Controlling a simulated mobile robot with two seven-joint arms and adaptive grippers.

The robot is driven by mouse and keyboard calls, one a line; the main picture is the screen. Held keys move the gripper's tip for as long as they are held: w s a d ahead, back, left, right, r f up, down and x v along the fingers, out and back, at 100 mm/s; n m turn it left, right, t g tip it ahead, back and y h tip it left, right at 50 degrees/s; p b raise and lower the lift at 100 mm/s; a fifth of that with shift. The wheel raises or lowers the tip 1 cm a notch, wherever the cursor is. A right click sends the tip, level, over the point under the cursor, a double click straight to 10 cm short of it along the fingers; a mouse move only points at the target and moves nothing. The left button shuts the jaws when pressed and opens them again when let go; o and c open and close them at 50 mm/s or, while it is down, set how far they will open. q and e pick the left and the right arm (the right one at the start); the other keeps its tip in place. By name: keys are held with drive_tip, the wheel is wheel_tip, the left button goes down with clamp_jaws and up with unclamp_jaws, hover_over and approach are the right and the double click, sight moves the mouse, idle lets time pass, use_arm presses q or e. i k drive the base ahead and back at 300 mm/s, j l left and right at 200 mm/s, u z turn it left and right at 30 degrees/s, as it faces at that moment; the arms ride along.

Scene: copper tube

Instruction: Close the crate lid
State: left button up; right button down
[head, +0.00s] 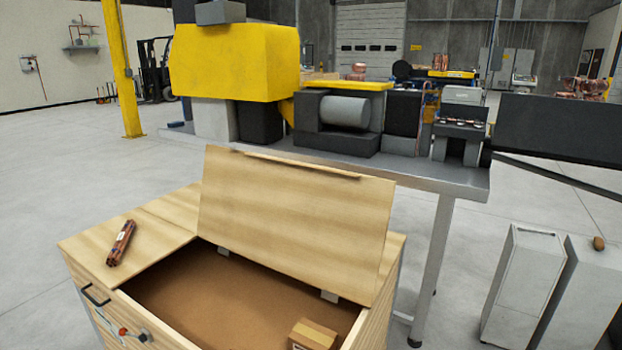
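The wooden crate (88,248) stands close in front of me at the bottom of the head view. Its lid (297,215) is raised, tilted back on hinges at the far edge of the opening. Two small pale hinges show at the lid's lower edge. The brown inside of the crate is exposed, and a small cardboard box (312,333) sits in its near right part. Neither of my grippers is in view.
A bundle of copper tubes (121,243) lies on the crate's fixed top at left. A metal bench (455,178) with a yellow machine (235,62) stands behind the crate. Grey bins (522,285) stand at right. The floor at left is clear.

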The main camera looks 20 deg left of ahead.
sight(325, 228)
drive_tip(key=i+l+u, duration=0.15)
drive_tip(key=u, duration=0.25)
drive_tip(key=i+l+u, duration=0.1)
drive_tip(key=u, duration=0.25)
drive_tip(key=i+l+u, duration=0.1)
drive_tip(key=l+u, duration=0.3)
